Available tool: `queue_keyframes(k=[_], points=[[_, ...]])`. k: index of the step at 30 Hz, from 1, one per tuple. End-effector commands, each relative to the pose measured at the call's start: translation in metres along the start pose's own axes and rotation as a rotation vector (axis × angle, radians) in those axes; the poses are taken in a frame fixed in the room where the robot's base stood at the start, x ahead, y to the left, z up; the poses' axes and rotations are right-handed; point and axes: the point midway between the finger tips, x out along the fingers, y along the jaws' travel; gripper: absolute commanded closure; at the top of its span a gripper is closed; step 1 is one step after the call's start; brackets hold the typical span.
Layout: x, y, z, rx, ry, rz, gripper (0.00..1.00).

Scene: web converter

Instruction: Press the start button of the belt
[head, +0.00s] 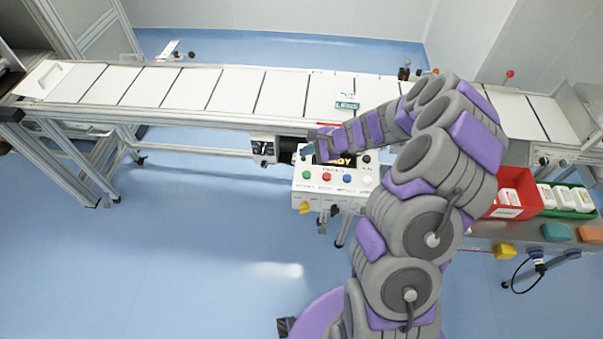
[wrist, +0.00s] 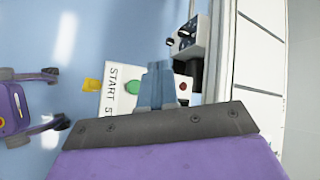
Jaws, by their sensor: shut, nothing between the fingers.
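The control box (head: 336,197) stands in front of the belt, with a row of coloured buttons on its white face. The green button (head: 306,174) is at the left end of the row. In the wrist view the green button (wrist: 132,87) lies just left of my fingers, near the printed word START, and a red button (wrist: 183,86) lies to their right. My gripper (wrist: 159,68) is shut and empty, over the white panel. In the head view my gripper (head: 306,152) is near the box's upper left corner. I cannot tell its gap to the panel.
The long white conveyor belt (head: 232,90) runs behind the box, with a small green and white carton (head: 346,101) on it. A red bin (head: 515,192) and a green tray (head: 569,207) with white items stand at the right. Blue floor on the left is clear.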

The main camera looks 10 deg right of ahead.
Motion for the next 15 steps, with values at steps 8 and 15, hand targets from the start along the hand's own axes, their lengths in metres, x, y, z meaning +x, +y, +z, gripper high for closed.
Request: queue_keyframes(k=[8, 15], points=[[-0.0027, -0.0003, -0.0043, 0.002, -0.002, -0.002, 1.0], [0.0058, 0.0033, -0.0032, -0.002, 0.002, 0.0, 1.0]])
